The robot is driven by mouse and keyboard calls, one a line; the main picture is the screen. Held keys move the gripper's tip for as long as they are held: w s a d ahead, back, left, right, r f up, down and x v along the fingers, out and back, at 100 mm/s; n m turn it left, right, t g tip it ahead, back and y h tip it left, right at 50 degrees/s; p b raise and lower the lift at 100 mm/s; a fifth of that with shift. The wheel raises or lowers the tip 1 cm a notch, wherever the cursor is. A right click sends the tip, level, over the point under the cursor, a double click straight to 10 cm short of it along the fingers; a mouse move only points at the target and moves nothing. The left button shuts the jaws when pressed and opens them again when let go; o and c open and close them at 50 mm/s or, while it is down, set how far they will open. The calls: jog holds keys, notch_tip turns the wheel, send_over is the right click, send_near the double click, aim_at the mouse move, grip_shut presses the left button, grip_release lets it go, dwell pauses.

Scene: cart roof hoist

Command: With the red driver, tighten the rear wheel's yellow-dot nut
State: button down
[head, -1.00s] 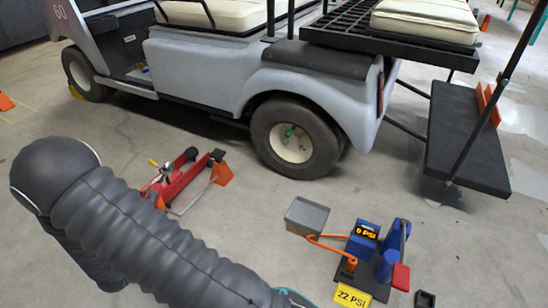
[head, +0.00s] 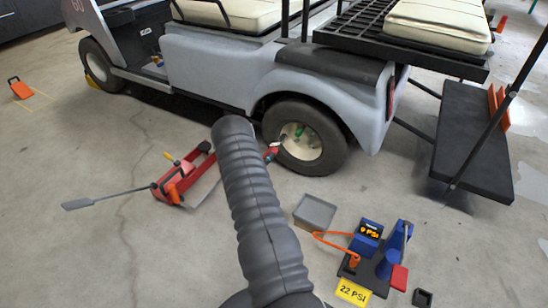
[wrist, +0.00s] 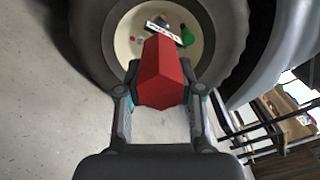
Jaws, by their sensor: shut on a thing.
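My gripper (wrist: 160,92) is shut on the red driver (wrist: 162,72), which points away from the wrist toward the hub. The rear wheel (head: 306,138) has a black tyre and a cream hub (wrist: 128,48). The driver's far end overlaps the hub in the wrist view; I cannot tell whether it touches. In the head view the red driver (head: 271,152) shows small at the wheel's left side, and my arm hides most of the gripper. A green part (wrist: 187,38) and a pale marked piece (wrist: 165,29) are on the hub. I cannot make out the yellow-dot nut surely.
A red floor jack (head: 183,180) with a long grey handle stands left of my arm. A grey bin (head: 314,213) and a blue pump (head: 368,236) reading 0 PSI, with a yellow 22 PSI card (head: 353,292), stand at the right. The cart body (head: 215,70) overhangs the wheel.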

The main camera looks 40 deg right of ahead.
jog(key=shift+s+d+f, duration=0.2)
jog(key=shift+s+d, duration=0.15)
jog(key=shift+d, duration=0.3)
jog(key=shift+s+d+f, duration=0.2)
jog(key=shift+s+d, duration=0.1)
jog(key=shift+d, duration=0.3)
jog(key=shift+s+f+b, duration=0.1)
jog(key=shift+f+b, duration=0.05)
jog(key=shift+b, duration=0.2)
jog(key=shift+b+x, duration=1.25)
jog(key=shift+x, duration=1.05)
jog(key=n, duration=1.3)
jog(key=r+n, duration=0.1)
jog(key=n, duration=0.6)
